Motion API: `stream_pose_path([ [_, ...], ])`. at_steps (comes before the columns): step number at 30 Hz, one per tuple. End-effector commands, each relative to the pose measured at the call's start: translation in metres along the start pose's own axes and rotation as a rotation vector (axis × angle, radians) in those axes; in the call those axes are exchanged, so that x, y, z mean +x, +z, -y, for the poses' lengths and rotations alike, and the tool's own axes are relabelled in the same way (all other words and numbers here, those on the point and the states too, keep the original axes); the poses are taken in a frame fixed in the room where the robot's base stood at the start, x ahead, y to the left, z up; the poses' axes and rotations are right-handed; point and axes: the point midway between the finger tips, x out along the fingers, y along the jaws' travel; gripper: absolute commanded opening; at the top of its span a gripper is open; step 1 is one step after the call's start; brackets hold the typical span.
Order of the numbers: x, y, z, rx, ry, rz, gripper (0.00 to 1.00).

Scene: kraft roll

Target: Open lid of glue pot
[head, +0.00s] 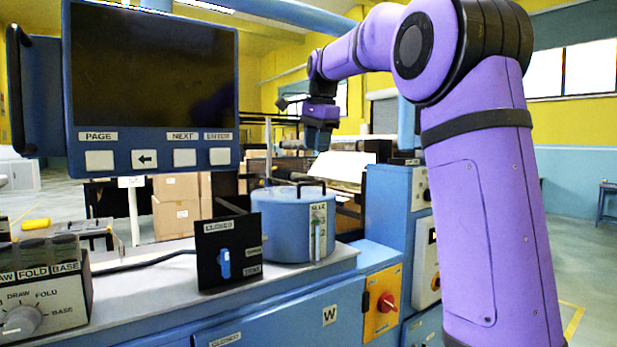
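The glue pot (280,236) is a round blue pot on the grey worktop, in the middle of the head view. Its flat blue lid (285,194) lies level on top, with a dark bar handle (311,185) at the right side. A pale scale plate with markings is on the pot's front right. My gripper (318,143) hangs above and behind the lid in the picture, apart from it. Its fingers are small and dark, and their opening is not clear.
A black panel with a blue switch (224,263) stands in front of the pot's left side. A large screen (150,75) rises at left above a dial box (40,305). A blue cabinet with a red knob (387,302) stands at right.

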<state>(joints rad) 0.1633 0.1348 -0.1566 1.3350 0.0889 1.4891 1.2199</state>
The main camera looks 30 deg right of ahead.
Motion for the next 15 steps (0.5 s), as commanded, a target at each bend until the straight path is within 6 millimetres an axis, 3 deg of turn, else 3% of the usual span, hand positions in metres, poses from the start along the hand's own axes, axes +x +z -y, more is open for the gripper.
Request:
stream_pose_path([
  [9, 0.057, 0.001, -0.001, -0.002, 0.003, 0.001, 0.38],
  [15, 0.080, 0.001, 0.000, -0.002, 0.002, 0.001, 0.38],
])
